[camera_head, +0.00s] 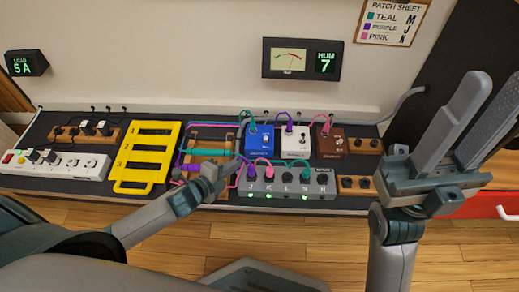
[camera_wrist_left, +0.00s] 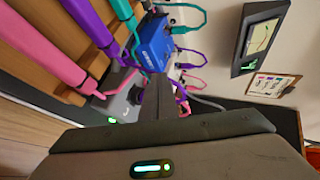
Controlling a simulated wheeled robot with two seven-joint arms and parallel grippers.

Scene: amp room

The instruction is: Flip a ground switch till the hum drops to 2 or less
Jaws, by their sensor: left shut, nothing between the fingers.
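The grey switch box (camera_head: 287,183) lies at the front of the board, with a row of lettered dark knobs or sockets and several green lights along its front. The hum display (camera_head: 325,63) reads 7, beside a needle meter. My left gripper (camera_head: 240,160) is shut and empty, its tips at the box's left back corner by the cables; I cannot tell whether they touch it. In the left wrist view the shut fingers (camera_wrist_left: 158,98) point toward the box (camera_wrist_left: 124,102) and the blue pedal (camera_wrist_left: 153,43). My right gripper (camera_head: 487,105) is open and empty, raised at the right.
Blue (camera_head: 259,138), white (camera_head: 295,143) and brown (camera_head: 331,141) pedals stand behind the box, joined by teal, purple and pink cables. A yellow rack (camera_head: 147,155) and a white power strip (camera_head: 55,165) lie left. The patch sheet (camera_head: 391,22) hangs on the wall.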

